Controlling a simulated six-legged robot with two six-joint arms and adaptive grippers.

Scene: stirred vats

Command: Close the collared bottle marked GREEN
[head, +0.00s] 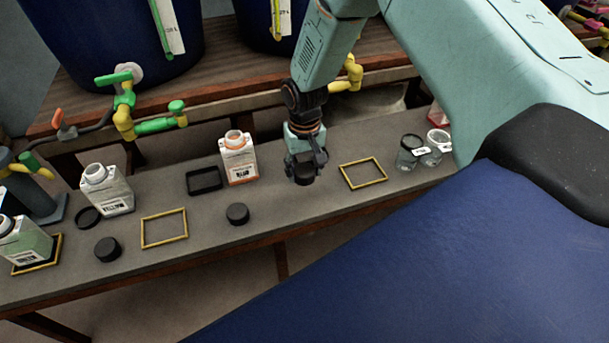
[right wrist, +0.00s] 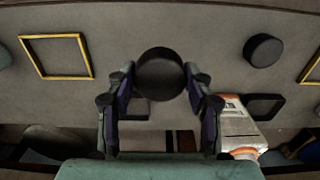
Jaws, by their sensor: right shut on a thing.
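My right gripper (head: 303,166) is shut on a black cap (head: 304,174) and holds it over the grey bench. The held cap also shows between the fingers in the right wrist view (right wrist: 160,73). A bottle with green contents (head: 27,240) stands open in a yellow frame at the far left, well away from the gripper; its label is too small to read. A white-grey bottle (head: 107,189) stands open right of it. An orange-tinted bottle (head: 238,160) stands open left of my right gripper. My left gripper is not in view.
Loose black caps lie on the bench (head: 237,214) (head: 107,249). Jars (head: 410,152) stand at right. Valves and vats are behind.

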